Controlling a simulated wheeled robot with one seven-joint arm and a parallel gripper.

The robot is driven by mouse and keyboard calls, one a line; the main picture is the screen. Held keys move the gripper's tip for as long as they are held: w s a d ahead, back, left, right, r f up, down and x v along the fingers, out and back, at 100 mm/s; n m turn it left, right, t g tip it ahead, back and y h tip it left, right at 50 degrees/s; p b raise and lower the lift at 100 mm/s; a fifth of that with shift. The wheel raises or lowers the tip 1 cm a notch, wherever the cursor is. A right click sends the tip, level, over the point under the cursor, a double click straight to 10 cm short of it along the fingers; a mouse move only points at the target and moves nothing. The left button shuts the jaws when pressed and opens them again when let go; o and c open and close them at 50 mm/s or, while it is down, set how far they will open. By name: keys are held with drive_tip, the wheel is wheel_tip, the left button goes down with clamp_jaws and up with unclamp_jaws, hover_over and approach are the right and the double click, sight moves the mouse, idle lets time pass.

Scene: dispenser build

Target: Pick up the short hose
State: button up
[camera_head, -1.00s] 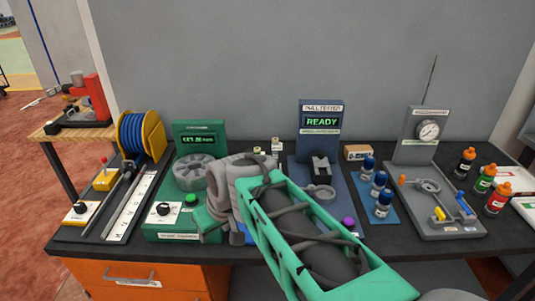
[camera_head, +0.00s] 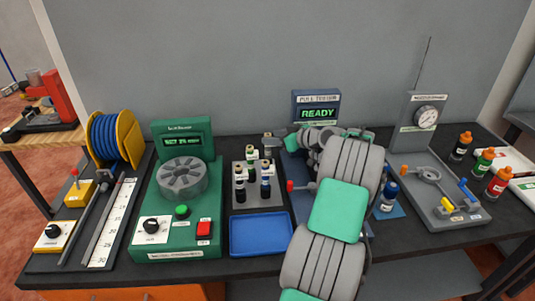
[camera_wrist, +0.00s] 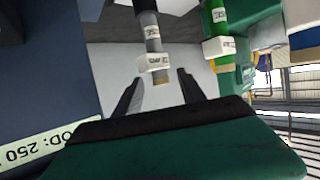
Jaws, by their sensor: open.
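In the wrist view, a grey and black hose piece (camera_wrist: 149,32) with a white tag and a brass-coloured end reaches in from the top edge. My gripper (camera_wrist: 159,76) is open, and the tagged end shows between its dark fingertips; I cannot tell whether they touch it. A green hose piece (camera_wrist: 218,20) with a similar tag is to the right. In the head view, several tagged pieces stand in a grey rack (camera_head: 272,203). I cannot tell which piece is the short hose. My gripper's fingers are not clear in the head view, around the pull tester.
The pull tester (camera_head: 316,102) stands right behind my wrist and reads READY. A green machine (camera_head: 185,240) is left of the rack, and a blue tray (camera_head: 261,235) lies in front of it.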

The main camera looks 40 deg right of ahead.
sight(270, 136)
drive_tip(key=x, duration=0.3)
drive_tip(key=shift+w, duration=0.1)
clamp_jaws()
drive_tip(key=shift+f, duration=0.1)
